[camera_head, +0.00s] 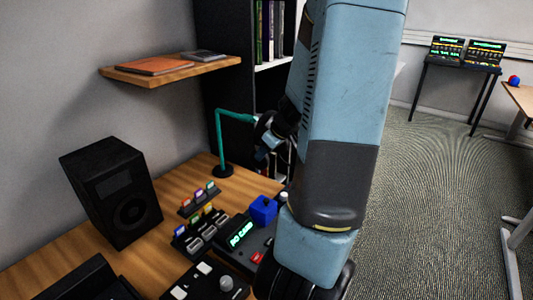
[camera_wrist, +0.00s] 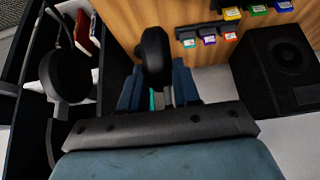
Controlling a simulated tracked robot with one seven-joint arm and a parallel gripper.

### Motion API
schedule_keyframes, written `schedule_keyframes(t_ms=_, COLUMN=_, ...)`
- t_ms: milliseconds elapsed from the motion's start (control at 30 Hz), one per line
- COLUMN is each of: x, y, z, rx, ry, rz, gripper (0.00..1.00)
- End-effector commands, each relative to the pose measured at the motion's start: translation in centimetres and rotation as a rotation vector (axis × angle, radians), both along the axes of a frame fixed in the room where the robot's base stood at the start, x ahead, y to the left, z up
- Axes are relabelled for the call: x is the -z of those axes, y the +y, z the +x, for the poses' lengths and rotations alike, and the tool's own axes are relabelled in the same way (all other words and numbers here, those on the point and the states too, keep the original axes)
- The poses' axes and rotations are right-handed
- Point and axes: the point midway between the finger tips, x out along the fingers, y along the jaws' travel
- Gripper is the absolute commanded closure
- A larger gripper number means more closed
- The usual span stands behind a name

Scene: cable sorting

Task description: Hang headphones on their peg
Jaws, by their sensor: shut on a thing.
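The peg is the teal arm of a slim upright stand (camera_head: 220,140) at the back of the desk, reaching right. My gripper (camera_head: 265,150) is at its outer end, pointing down-left. It is shut on the black headphones (camera_head: 262,127), which look small and partly hidden by my arm in the head view. In the wrist view, a dark rounded part of the headphones (camera_wrist: 153,55) stands between my fingers (camera_wrist: 157,90), with a bit of teal showing between them. I cannot tell whether the headphones touch the peg.
A black speaker (camera_head: 110,190) stands at the left. A wooden wall shelf (camera_head: 170,70) is above the desk. A black bookcase (camera_head: 218,60) stands close behind the peg.

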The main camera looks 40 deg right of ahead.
Motion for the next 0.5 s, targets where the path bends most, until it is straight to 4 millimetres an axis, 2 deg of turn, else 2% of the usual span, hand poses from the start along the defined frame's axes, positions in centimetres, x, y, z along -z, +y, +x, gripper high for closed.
schedule_keyframes(t_ms=500, x=0.2, y=0.9, z=2.4, rx=-0.001, ry=0.000, rz=-0.001, gripper=1.00)
